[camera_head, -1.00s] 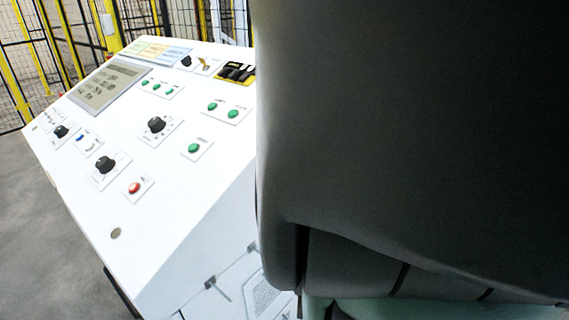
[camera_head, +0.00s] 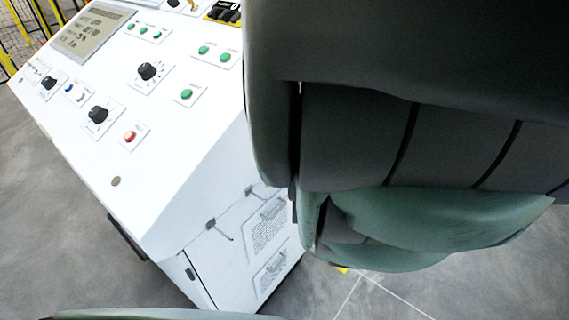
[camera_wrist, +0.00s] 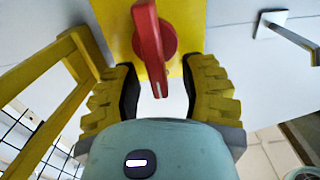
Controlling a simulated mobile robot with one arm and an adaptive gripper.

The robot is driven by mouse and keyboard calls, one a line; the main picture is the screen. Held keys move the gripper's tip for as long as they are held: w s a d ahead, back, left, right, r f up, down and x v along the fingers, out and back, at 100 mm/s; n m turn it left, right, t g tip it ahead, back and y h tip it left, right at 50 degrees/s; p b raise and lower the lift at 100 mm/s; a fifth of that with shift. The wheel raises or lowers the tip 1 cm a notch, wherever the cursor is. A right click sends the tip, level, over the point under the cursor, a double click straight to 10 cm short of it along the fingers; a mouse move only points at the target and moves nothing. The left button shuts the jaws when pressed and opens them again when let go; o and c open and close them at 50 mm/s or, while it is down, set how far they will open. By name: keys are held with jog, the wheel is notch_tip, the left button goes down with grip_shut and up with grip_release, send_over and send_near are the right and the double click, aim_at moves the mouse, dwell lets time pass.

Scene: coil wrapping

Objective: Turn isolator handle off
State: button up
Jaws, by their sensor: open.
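The isolator handle (camera_wrist: 149,45) is a red rotary lever on a yellow plate (camera_wrist: 116,24), seen in the wrist view at the top centre. Its long grip runs up and down in that picture. My gripper (camera_wrist: 164,80) is open, with one yellow ribbed finger on each side of the handle's lower end. Both fingers look apart from the handle, with white panel showing between. The head view does not show the handle or my gripper; my own arm fills its right side.
In the head view a white control console (camera_head: 185,140) carries knobs, green buttons and a red button (camera_head: 130,136). Metal latch handles (camera_head: 218,228) stick out of its side. A yellow frame (camera_wrist: 50,62) with black mesh stands left in the wrist view. Grey floor (camera_head: 50,210) is clear at left.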

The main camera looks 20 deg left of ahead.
jog(key=shift+o, duration=0.4)
grip_shut()
jog(key=shift+s, duration=0.1)
jog(key=shift+s+a+f+n+b, duration=0.1)
jog(key=shift+s+f+n+b, duration=0.35)
jog(key=shift+n+b, duration=2.65)
jog(key=shift+s+a+f+n+b, duration=0.1)
jog(key=shift+s+f+n+b, duration=0.35)
jog(key=shift+n+b, duration=2.7)
jog(key=shift+s+a+f+n+b, duration=0.1)
jog(key=shift+s+f+n+b, duration=0.35)
jog(key=shift+n+b, duration=2.65)
jog(key=shift+w+f+m+b, duration=0.1)
jog(key=shift+w+m+b, duration=0.15)
jog(key=shift+b, duration=0.3)
jog(key=shift+c, duration=0.4)
grip_release()
jog(key=shift+s+a, duration=0.1)
jog(key=shift+a, duration=0.05)
